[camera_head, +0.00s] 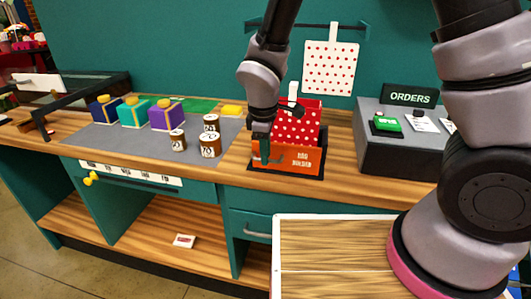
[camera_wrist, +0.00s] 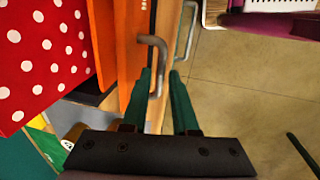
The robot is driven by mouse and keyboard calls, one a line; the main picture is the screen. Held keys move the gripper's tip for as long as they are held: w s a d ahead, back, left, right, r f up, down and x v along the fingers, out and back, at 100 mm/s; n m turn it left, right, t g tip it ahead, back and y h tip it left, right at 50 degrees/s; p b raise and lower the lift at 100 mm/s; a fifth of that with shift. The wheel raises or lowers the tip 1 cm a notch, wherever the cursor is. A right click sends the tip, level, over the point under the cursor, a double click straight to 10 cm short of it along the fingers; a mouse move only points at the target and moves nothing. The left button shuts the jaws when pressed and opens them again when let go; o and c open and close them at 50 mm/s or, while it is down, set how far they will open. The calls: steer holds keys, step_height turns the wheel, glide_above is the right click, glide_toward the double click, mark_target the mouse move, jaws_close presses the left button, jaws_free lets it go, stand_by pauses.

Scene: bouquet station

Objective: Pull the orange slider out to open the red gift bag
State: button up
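The red gift bag with white dots (camera_head: 298,128) stands in the orange slider (camera_head: 300,162), which is lettered "BAG BUILDER", on the counter. In the wrist view the dotted bag (camera_wrist: 40,55) is at the left, beside the orange slider (camera_wrist: 129,30). A grey bent handle (camera_wrist: 160,60) sticks out from the orange face. My gripper (camera_head: 262,155) is at the left part of the slider's front. In the wrist view my gripper (camera_wrist: 160,73) is open, its green fingers apart, with the lower part of the handle appearing between them. Contact cannot be told.
Coloured boxes (camera_head: 133,114) and small jars (camera_head: 209,146) stand on a grey mat to the left. A grey orders stand (camera_head: 385,158) is to the right. A drawer handle (camera_head: 258,234) is below the counter edge. Open floor (camera_wrist: 250,95) shows in the wrist view.

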step_height(320, 180, up, 10)
steer(key=s, duration=0.2)
steer(key=shift+a+r, duration=0.15)
steer(key=shift+r, duration=0.1)
steer(key=w+d+r+m+t+y, duration=0.1)
steer(key=d+r+m, duration=0.65)
steer(key=d, duration=0.25)
steer(key=d+r+m+t+y, duration=0.1)
steer(key=d+r+m+t, duration=0.1)
steer(key=d+r+m, duration=0.6)
steer(key=s+d+r+m+t, duration=0.2)
steer(key=s+d+r+m, duration=0.2)
steer(key=d, duration=0.5)
steer(key=shift+s+r+m, duration=0.35)
steer(key=shift+s+r, duration=0.15)
steer(key=shift+r, duration=0.1)
steer(key=shift+d, duration=0.1)
